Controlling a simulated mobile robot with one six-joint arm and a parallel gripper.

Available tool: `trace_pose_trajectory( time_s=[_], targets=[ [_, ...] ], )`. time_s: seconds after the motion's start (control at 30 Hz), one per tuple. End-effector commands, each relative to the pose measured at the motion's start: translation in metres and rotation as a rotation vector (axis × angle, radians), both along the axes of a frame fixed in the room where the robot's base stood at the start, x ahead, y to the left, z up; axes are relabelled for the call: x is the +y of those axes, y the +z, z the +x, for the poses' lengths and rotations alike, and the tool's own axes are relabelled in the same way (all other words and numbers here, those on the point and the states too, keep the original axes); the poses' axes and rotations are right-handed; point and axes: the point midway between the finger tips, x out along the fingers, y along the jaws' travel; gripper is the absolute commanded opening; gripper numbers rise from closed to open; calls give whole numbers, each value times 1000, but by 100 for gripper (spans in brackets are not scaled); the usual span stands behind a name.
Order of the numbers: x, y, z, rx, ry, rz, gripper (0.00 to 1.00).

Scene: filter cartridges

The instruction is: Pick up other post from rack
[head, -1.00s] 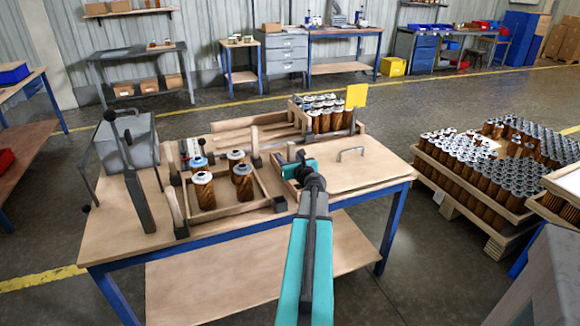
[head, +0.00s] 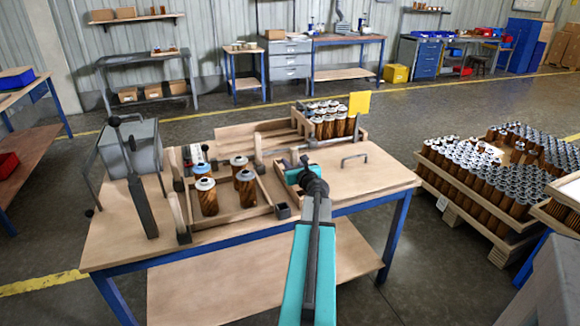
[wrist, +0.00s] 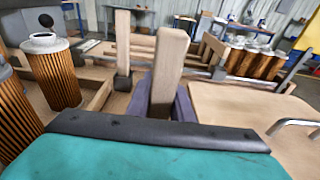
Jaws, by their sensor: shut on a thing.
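In the wrist view a pale wooden post (wrist: 170,55) stands upright, leaning slightly, between the dark fingers of my gripper (wrist: 163,103). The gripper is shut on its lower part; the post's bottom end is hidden. In the head view my gripper (head: 303,172) is over the table, right of the tray of cartridges, and my wrist hides most of the held post. I cannot tell whether the held post is clear of the rack.
Several filter cartridges (head: 207,198) stand in a wooden tray (head: 232,220) left of my gripper. A crate of cartridges (head: 331,127) with a yellow card (head: 359,104) is behind. A board with a metal handle (head: 354,158) lies to the right. A lever press (head: 138,185) stands at the left.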

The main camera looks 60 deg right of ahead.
Motion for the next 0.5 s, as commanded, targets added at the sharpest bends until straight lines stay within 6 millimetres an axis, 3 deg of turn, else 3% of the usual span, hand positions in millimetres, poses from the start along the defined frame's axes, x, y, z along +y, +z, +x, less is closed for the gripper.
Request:
trace_pose_trajectory(
  time_s=[0.5],
  targets=[
    [0,70,0,-2,1,-1,0]
  ],
)
